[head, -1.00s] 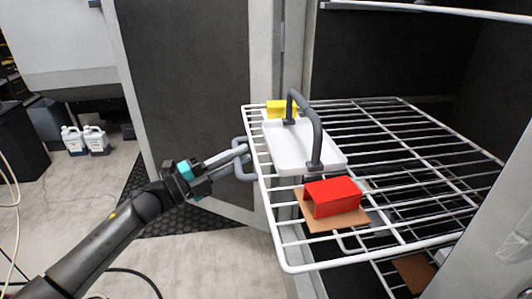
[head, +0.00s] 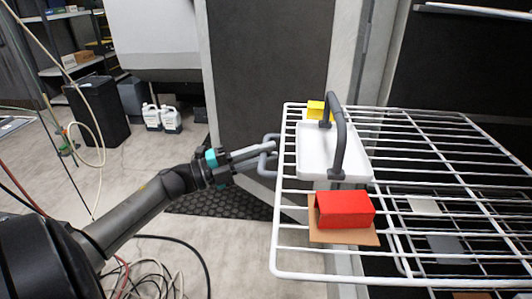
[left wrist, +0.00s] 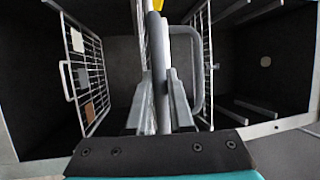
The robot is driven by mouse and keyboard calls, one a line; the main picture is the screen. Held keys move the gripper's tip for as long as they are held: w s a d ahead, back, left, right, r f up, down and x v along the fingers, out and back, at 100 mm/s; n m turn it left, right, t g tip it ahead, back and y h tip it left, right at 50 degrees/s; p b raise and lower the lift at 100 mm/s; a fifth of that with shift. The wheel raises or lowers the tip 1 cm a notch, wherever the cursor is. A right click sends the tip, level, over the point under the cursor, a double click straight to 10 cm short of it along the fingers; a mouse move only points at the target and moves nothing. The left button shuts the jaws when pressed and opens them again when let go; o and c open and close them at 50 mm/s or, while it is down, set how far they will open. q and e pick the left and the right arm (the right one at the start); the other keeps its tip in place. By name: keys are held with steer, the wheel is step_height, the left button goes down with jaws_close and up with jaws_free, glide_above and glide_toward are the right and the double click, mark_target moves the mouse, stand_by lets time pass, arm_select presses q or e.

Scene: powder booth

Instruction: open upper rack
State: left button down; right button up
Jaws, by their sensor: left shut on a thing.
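The upper rack (head: 282,228) is a white wire shelf that sticks out of the dark booth. A grey loop handle (head: 264,170) sits on its left front edge. My left gripper (head: 262,151) is shut on the handle, level with the rack. In the left wrist view, the fingers (left wrist: 159,100) close around a grey bar, with the handle loop (left wrist: 197,70) beside them. On the rack are a white tray (head: 312,172) with a dark arched handle, a yellow block (head: 316,110) and a red block (head: 344,209) on a brown board. My right gripper is not in view.
A lower rack (left wrist: 70,65) carries small flat pieces. A grey booth panel (head: 270,75) stands behind the handle. White bottles (head: 161,118), a black bin (head: 95,115) and loose cables (head: 150,275) are on the floor at left.

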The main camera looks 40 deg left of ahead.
arm_select(q)
steer(key=c, duration=0.8)
jaws_free()
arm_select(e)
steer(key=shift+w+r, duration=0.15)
arm_select(q)
steer(key=shift+s+a+f, duration=0.1)
steer(key=shift+s+a, duration=0.05)
steer(key=shift+s, duration=0.1)
steer(key=p+v, duration=0.2)
steer(key=v, duration=1.2)
steer(key=shift+s+a, duration=0.2)
steer(key=shift+s, duration=0.05)
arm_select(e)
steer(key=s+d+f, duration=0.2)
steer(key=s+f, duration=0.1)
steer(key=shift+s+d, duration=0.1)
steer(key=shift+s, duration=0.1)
arm_select(q)
steer(key=shift+f, duration=0.1)
